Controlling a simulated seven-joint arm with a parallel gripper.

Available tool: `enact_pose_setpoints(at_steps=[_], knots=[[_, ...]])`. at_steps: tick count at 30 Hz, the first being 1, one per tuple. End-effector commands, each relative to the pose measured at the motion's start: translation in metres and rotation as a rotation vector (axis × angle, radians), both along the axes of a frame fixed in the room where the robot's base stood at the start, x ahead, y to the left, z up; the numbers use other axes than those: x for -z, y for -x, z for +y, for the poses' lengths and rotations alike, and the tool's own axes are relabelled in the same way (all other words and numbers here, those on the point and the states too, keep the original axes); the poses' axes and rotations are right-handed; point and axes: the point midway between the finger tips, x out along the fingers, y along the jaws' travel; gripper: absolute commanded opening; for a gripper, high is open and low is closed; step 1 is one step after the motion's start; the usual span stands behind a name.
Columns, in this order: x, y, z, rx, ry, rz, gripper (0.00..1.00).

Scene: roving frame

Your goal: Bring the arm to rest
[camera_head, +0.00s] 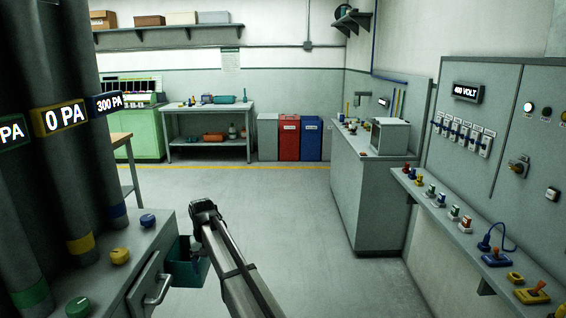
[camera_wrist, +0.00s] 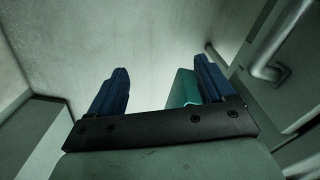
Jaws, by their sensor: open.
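My gripper (camera_wrist: 160,88) shows in the wrist view with its two blue fingers wide apart and nothing between them. Bare grey floor lies beyond the fingertips. A teal bin (camera_wrist: 182,88) is partly hidden behind the right finger, and I cannot tell whether they touch. In the head view my arm reaches up from the bottom edge to a dark joint beside the teal bin (camera_head: 184,272). My fingers cannot be made out there.
A grey cabinet (camera_head: 110,268) with a drawer handle (camera_head: 158,290) and coloured knobs stands close left of the arm. A control panel (camera_head: 480,150) and its shelf line the right wall. A grey counter (camera_head: 378,205) stands ahead right. The middle floor is clear.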

Motion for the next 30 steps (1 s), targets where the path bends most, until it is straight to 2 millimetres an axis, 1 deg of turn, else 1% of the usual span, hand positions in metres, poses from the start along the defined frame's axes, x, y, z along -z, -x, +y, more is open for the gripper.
enact_pose_setpoints(at_steps=[1,2,3,5,6,8,9,11,12,14,15,17,18,21,24,30], knots=[[0.022,0.008,-0.031,0.023,0.002,0.003,0.82],[0.033,0.009,-0.046,0.035,0.001,0.004,0.82],[0.048,0.012,-0.066,0.050,0.001,0.004,0.82],[0.069,0.017,-0.095,0.075,0.001,0.003,0.82],[0.083,0.022,-0.115,0.091,0.001,0.003,0.82],[0.103,0.030,-0.145,0.115,0.001,0.004,0.82],[0.116,0.036,-0.165,0.132,0.001,0.003,0.82],[0.135,0.048,-0.194,0.157,0.001,0.002,0.82],[0.148,0.057,-0.214,0.175,0.001,0.003,0.82],[0.165,0.071,-0.242,0.202,0.001,0.003,0.82],[0.177,0.082,-0.261,0.220,0.000,0.002,0.82],[0.193,0.100,-0.288,0.246,0.000,0.002,0.82],[0.202,0.112,-0.305,0.264,0.000,0.002,0.82],[0.222,0.139,-0.339,0.302,0.000,0.000,0.82],[0.236,0.163,-0.365,0.332,0.000,0.000,0.82],[0.256,0.205,-0.403,0.384,0.000,-0.002,0.82]])
